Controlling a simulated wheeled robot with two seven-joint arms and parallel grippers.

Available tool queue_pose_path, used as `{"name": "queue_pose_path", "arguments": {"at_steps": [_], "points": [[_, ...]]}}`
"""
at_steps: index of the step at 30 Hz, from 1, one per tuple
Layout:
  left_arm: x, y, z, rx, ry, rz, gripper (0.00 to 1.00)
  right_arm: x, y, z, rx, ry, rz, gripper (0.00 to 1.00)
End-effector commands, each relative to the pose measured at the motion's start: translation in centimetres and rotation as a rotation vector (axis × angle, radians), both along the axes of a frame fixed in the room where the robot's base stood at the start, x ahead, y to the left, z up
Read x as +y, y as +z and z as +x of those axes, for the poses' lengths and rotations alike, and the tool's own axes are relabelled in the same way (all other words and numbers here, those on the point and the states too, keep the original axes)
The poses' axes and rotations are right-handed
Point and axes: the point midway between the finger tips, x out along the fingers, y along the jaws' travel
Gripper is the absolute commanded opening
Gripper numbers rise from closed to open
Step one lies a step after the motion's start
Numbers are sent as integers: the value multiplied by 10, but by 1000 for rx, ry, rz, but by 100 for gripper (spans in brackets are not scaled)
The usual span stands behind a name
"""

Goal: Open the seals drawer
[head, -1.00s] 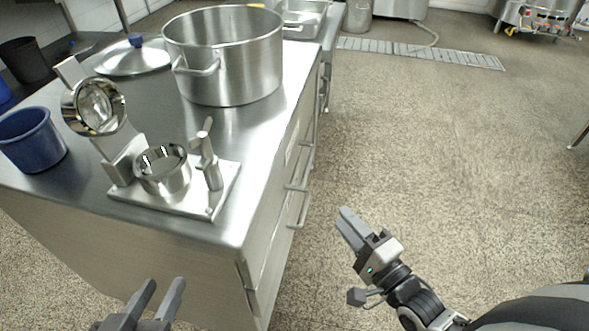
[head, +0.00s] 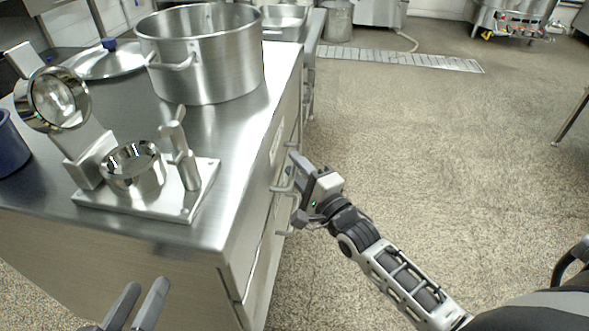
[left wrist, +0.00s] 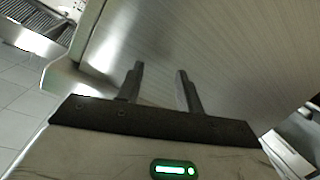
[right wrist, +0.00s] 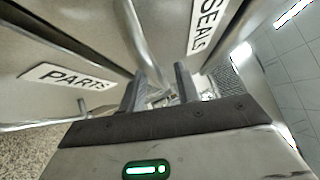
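The seals drawer (right wrist: 221,46) is named by its "SEALS" label (right wrist: 207,25) in the right wrist view. A bar handle (right wrist: 141,42) beside that label runs down to between the fingers of my right gripper (right wrist: 160,88). The fingers stand apart; I cannot tell whether they touch the bar. In the head view my right gripper (head: 298,170) is at the cabinet's drawer front, by the upper handle (head: 284,188). My left gripper (head: 137,303) is open and empty in front of the cabinet's near side; it also shows in the left wrist view (left wrist: 160,85).
A "PARTS" drawer label (right wrist: 68,76) lies left of the seals label, with a lower handle (head: 286,228) in the head view. The steel counter (head: 235,135) holds a large pot (head: 205,65) and a clamp-like fixture (head: 150,200).

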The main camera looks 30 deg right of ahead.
Motion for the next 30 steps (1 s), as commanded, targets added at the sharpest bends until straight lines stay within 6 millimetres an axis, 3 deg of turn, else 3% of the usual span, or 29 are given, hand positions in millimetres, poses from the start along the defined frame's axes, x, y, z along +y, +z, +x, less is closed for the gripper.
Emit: {"name": "queue_pose_path", "arguments": {"at_steps": [12,16,25,30], "points": [[-1,3,1,-7,1,-22,36,1,2,9,0,0,-1,32],[-1,4,2,-8,2,-23,36,1,2,9,0,0,-1,0],[-1,6,2,-11,2,-16,36,-2,2,6,0,0,-2,0],[1,12,2,-17,7,10,36,-17,2,-5,3,0,-6,0]]}}
